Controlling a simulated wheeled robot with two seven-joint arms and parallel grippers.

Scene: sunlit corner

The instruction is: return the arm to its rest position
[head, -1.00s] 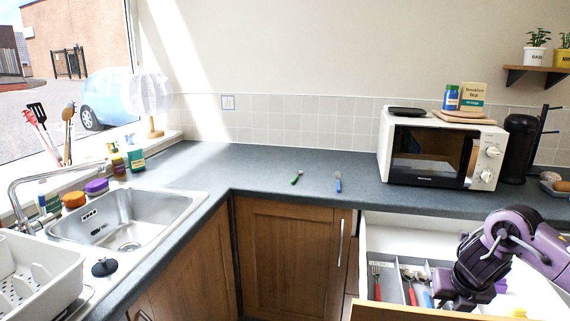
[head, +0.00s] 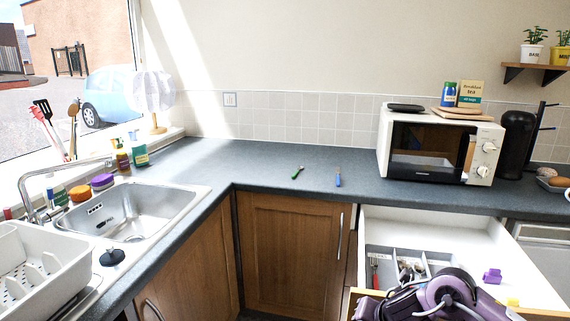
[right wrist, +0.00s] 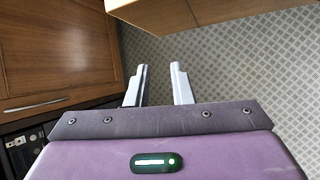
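My right arm (head: 440,297) is low at the bottom right of the head view, in front of the open drawer (head: 475,235). In the right wrist view my right gripper (right wrist: 160,86) has its two pale fingers apart with nothing between them. Beyond them are the patterned floor and a wooden panel edge. The right fingertips are not clear in the head view. My left gripper is in neither view.
The open drawer holds a grey cutlery tray (head: 398,257) and a purple object (head: 492,276). A microwave (head: 435,145) stands at right; the sink (head: 135,215) is left.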

